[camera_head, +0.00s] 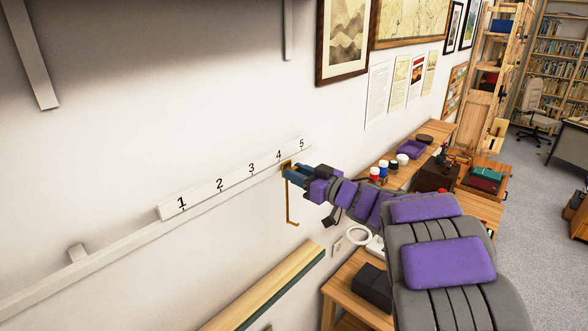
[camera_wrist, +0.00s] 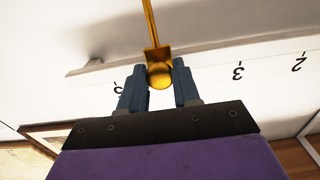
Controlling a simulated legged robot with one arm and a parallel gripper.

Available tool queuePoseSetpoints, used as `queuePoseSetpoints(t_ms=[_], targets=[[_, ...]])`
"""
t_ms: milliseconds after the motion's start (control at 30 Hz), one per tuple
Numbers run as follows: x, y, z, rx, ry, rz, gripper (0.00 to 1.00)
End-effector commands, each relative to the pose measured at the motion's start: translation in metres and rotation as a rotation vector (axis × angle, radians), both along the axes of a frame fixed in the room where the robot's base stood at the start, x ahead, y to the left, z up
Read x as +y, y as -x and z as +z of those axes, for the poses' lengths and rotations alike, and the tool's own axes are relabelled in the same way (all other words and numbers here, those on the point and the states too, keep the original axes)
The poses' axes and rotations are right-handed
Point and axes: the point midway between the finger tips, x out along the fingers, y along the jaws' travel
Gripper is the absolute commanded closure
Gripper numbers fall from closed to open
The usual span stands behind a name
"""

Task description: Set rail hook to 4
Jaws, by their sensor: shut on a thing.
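The rail hook is a gold hook with a small slide block and a round knob (camera_wrist: 160,76). In the head view its thin rod (camera_head: 289,208) hangs below the rail, bent at the bottom. The slide sits on the white rail (camera_head: 130,236), just below and slightly right of the number 4 (camera_head: 279,155) on the number strip (camera_head: 170,209). In the wrist view the hook stands between 5 and 3, and the 4 is hidden. My gripper (camera_head: 287,171) is at the slide; its blue fingers (camera_wrist: 160,84) are shut on the knob.
A wooden shelf with a dark green edge (camera_head: 270,290) lies below the rail. A wooden bench (camera_head: 345,290) with a black box (camera_head: 373,287) stands under my arm. Framed prints (camera_head: 343,38) hang on the wall above. The wall around the rail is clear.

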Motion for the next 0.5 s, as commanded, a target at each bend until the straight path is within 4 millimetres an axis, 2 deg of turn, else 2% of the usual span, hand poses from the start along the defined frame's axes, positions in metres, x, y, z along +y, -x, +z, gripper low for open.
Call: queuePoseSetpoints(t_ms=[233, 267, 500], targets=[[-0.0001, 0.0018, -0.0018, 0.000, 0.004, 0.000, 1.00], [-0.0001, 0.0009, -0.0020, 0.001, 0.003, 0.001, 0.68], [-0.0042, -0.0041, -0.0049, 0.006, 0.000, 0.000, 0.45]])
